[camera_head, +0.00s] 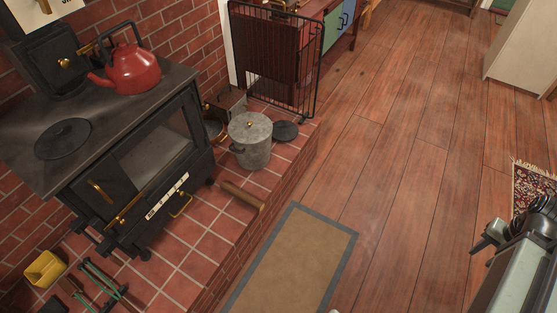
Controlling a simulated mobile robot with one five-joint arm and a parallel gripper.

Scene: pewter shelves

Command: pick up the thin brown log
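The thin brown log (241,195) lies on the red tiled hearth, near its right edge, just right of the black stove. It looks like a short, thin, light brown stick lying at a slant, and nothing holds it. Dark grey jointed parts show at the lower right edge, far from the log. They may be part of my arm, but I cannot make out fingertips or whether a gripper there is open or shut.
The black stove (120,170) bears a red kettle (131,70). A grey lidded pot (250,142) stands behind the log. A yellow container (44,269) and green-handled tools lie at lower left. A brown mat (295,262) lies on the wooden floor. Floor at the centre right is clear.

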